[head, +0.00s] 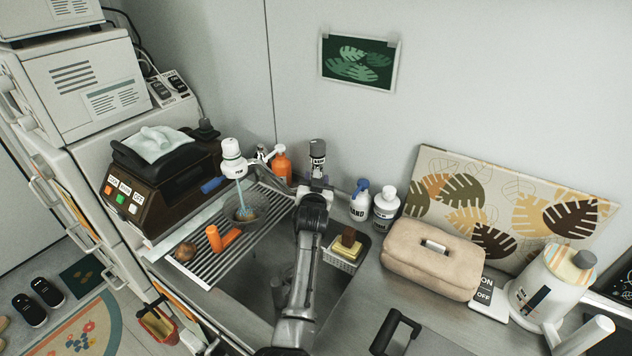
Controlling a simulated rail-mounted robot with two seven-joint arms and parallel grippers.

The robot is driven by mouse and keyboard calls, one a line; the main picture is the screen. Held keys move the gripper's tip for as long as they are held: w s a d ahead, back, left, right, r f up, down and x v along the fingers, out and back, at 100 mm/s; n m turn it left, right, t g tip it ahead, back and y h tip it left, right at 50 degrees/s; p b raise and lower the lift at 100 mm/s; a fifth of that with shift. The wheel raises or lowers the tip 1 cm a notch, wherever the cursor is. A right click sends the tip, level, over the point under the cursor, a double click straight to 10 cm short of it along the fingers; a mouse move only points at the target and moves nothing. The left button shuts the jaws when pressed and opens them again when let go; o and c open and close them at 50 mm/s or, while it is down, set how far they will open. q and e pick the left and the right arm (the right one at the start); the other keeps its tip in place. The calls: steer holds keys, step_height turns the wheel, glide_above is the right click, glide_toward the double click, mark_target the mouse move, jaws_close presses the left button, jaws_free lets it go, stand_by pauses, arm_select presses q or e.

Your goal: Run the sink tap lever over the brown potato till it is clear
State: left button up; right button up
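The tap has a white head (232,150) above the left part of the sink. A pale blue stream of water (240,192) falls from it into a clear bowl or strainer (229,213). A brown lump (245,214), seemingly a potato, sits in it under the stream. Another reddish-brown round thing (187,252) lies on the rack's left end. My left arm rises from the bottom middle across the sink. My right gripper does not show.
A slatted rack (205,268) spans the sink's left, with an orange tool (222,238) on it. A sponge basket (342,263) and beige bag (432,259) are at right.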

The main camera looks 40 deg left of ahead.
arm_select(q)
steer(key=shift+o, duration=0.4)
steer(key=v, duration=0.7)
steer(key=shift+s+d, duration=0.2)
stand_by(0.4)
